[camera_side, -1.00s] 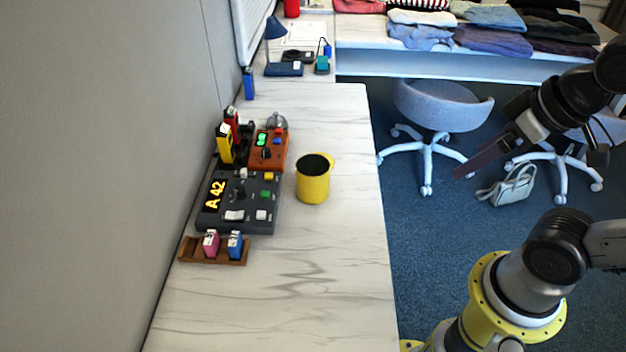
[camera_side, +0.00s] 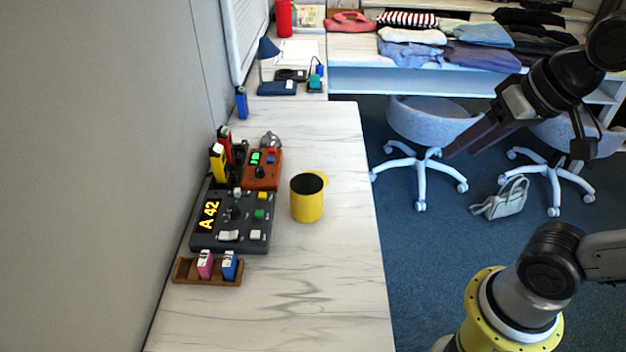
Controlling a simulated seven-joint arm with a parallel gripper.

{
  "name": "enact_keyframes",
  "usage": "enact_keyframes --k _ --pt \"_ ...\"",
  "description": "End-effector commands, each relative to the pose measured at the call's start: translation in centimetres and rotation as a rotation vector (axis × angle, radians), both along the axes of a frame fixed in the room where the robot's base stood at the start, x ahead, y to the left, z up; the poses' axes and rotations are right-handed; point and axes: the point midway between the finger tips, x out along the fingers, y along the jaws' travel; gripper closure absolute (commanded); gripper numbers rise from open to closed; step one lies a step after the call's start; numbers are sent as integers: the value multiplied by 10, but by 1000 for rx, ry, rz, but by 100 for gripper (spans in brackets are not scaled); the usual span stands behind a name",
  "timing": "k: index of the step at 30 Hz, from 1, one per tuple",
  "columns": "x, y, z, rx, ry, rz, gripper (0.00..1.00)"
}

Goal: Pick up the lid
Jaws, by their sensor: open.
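I cannot make out a clear lid. A small grey, rounded piece (camera_side: 270,140) at the back of the orange box may be one, but it is too small to tell. A yellow mug (camera_side: 307,204) with a dark inside stands upright on the white marbled table (camera_side: 300,310). A yellow part, probably its handle, shows behind its right side. My gripper (camera_side: 452,153) is open and empty, in the air to the right of the table and apart from everything on it.
A dark box reading A 42 (camera_side: 208,214), an orange box (camera_side: 262,181) and a wooden rack (camera_side: 207,281) with pink and blue pieces stand left of the mug. A blue lamp (camera_side: 268,52) stands farther back. The table's front is clear.

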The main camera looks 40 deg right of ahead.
Motion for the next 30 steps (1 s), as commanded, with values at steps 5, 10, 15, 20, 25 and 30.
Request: enact_keyframes --k 5,10,15,20,25,30 --pt "42 -2 41 112 6 -201 42" --pt "94 -4 69 209 34 -388 42" --pt "161 -10 81 294 80 -585 42" --pt "225 -17 73 353 127 -750 42" --pt "289 -26 44 389 183 -901 42" --pt "347 -36 -4 402 242 -1024 42"
